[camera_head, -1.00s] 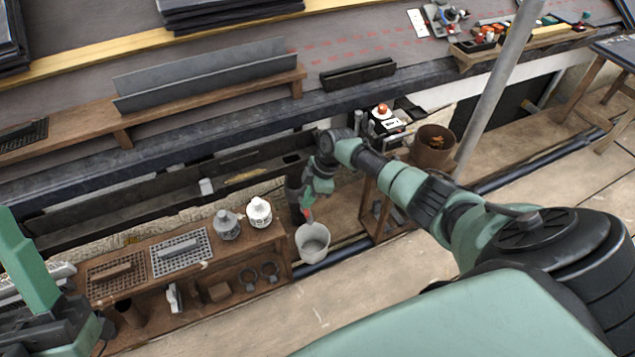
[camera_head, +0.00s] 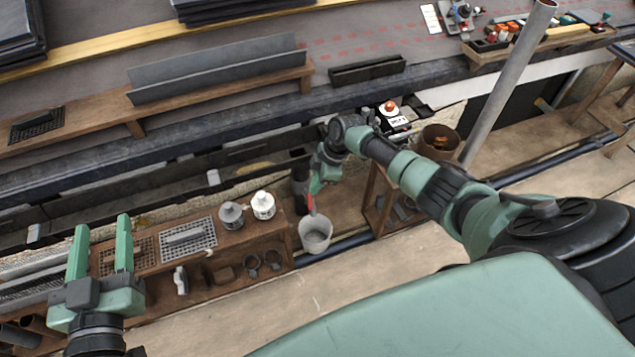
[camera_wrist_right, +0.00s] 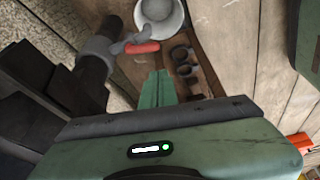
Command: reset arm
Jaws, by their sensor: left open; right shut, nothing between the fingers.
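My left gripper (camera_head: 103,246) is at the lower left of the head view, its two green fingers apart and empty, over the near left part of the wooden shelf bench (camera_head: 225,262). My right arm reaches across from the right in the head view.
A brown bucket (camera_head: 437,142) and a metal pole (camera_head: 508,85) are close to my right arm. The plank floor in front (camera_head: 240,312) is clear.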

